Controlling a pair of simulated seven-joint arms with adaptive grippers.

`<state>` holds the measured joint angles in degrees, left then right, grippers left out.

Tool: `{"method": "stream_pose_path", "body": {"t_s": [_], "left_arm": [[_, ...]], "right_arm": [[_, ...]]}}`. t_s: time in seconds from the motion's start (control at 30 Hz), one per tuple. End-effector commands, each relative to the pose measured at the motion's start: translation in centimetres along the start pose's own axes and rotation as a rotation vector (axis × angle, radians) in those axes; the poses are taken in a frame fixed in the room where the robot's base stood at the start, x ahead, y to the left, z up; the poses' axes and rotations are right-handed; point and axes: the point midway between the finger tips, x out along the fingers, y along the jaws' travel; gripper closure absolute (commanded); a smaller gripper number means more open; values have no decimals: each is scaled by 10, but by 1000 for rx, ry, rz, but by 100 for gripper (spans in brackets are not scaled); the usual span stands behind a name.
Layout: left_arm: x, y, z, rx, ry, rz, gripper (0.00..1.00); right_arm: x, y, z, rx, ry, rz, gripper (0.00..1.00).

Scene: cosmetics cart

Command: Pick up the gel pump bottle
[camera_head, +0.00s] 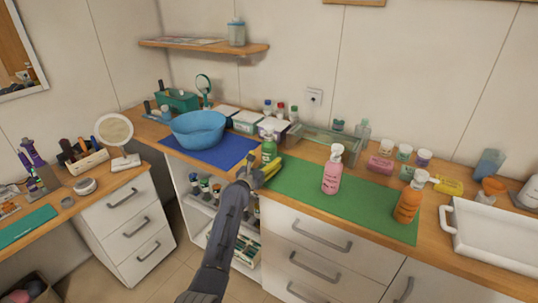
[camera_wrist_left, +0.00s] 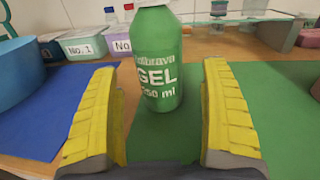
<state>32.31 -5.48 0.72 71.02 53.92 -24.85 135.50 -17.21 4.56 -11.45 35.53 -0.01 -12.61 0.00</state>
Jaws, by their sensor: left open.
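The gel pump bottle is a green bottle (camera_head: 269,149) with white lettering, upright near the left end of the green mat (camera_head: 308,191). In the left wrist view the green gel bottle (camera_wrist_left: 158,62) stands between and just beyond the two yellow-padded fingers of my left gripper (camera_wrist_left: 160,125); its top is cut off by the frame. In the head view my left gripper (camera_head: 262,172) is at the counter's front edge, close in front of the bottle and partly covering its lower part. The gripper is open and empty. My right gripper is not in view.
A pink pump bottle (camera_head: 332,172) and an orange bottle (camera_head: 408,200) stand on the green mat to the right. A blue bowl (camera_head: 198,128) sits on the blue mat (camera_head: 222,156) to the left. Labelled boxes (camera_head: 246,122) stand behind. A white tray (camera_head: 488,240) is far right.

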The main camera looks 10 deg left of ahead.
Motion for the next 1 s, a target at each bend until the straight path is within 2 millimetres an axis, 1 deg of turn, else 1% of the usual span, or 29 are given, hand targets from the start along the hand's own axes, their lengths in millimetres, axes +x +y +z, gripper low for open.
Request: {"method": "stream_pose_path", "body": {"t_s": [0.03, 0.2, 0.4, 0.53, 0.8, 0.87, 1.0], "left_arm": [[6, 1, 2, 2, 0, 1, 19], [25, 1, 2, 2, 0, 0, 19], [38, 0, 2, 1, -1, -1, 19], [42, 1, 1, 0, 0, 0, 19], [42, 1, 2, 0, -1, 1, 19], [42, 1, 2, 0, -1, 1, 25], [42, 1, 2, 0, -1, 1, 41]], "right_arm": [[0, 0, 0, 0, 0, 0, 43], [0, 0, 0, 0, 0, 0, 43], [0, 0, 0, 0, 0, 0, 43], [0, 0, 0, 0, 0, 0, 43], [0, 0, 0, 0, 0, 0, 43], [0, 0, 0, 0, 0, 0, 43], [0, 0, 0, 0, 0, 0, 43]]}}
